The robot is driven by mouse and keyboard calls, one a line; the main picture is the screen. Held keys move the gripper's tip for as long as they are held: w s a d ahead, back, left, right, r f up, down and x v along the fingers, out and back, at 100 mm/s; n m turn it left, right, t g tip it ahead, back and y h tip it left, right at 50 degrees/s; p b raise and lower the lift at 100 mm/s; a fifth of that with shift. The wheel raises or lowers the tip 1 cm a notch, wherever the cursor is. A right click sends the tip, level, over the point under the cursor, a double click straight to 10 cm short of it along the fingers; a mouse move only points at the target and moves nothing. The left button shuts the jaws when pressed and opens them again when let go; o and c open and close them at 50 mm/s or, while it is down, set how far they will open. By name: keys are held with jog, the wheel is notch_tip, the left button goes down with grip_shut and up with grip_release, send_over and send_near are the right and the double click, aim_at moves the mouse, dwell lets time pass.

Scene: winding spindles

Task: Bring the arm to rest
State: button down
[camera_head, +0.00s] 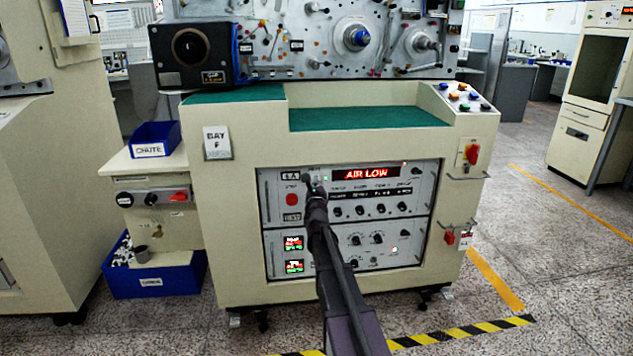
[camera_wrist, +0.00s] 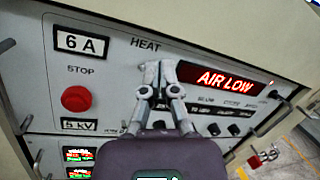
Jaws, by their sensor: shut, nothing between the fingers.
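My arm reaches up from the bottom of the head view to the front panel (camera_head: 350,225) of the machine. My gripper (camera_head: 313,178) is at the upper left part of that panel, left of the red "AIR LOW" display (camera_head: 366,172). In the wrist view my gripper (camera_wrist: 160,68) is shut and empty, its fingertips just below the word "HEAT". A red stop button (camera_wrist: 76,99) is to its left. Whether the fingertips touch the panel, I cannot tell. What lies directly behind the fingers is hidden.
Green-topped ledges (camera_head: 370,118) lie above the panel. At left are a side cabinet with a blue "CHUTE" bin (camera_head: 156,139) and a larger blue bin (camera_head: 155,280) on the floor. Metal handles stick out at the machine's right. Black-and-yellow tape (camera_head: 460,332) marks the floor.

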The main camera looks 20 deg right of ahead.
dwell(0.3)
jog(key=s+a+f+n+g+y, duration=0.45)
jog(key=a+f+n, duration=0.25)
jog(key=a+n, duration=0.3)
jog(key=s+a+f+n+g+y, duration=0.3)
jog(key=s+a+f+n+y, duration=0.3)
jog(key=a+n, duration=0.4)
jog(key=s+a+f+n+g+h, duration=0.1)
jog(key=s+a+f+n+g, duration=0.15)
jog(key=s+n+g, duration=0.4)
jog(key=s+a+f+n+g, duration=0.1)
jog(key=s+f+n, duration=0.25)
jog(key=s, duration=0.65)
jog(key=s+a+f+n+g+h, duration=0.1)
jog(key=s+f+n+g, duration=0.2)
jog(key=s+n, duration=0.4)
notch_tip(320, 180, up, 36)
jog(key=s+p, duration=0.1)
jog(key=p, duration=3.5)
jog(key=shift+a+m, duration=0.2)
jog(key=shift+m, duration=0.2)
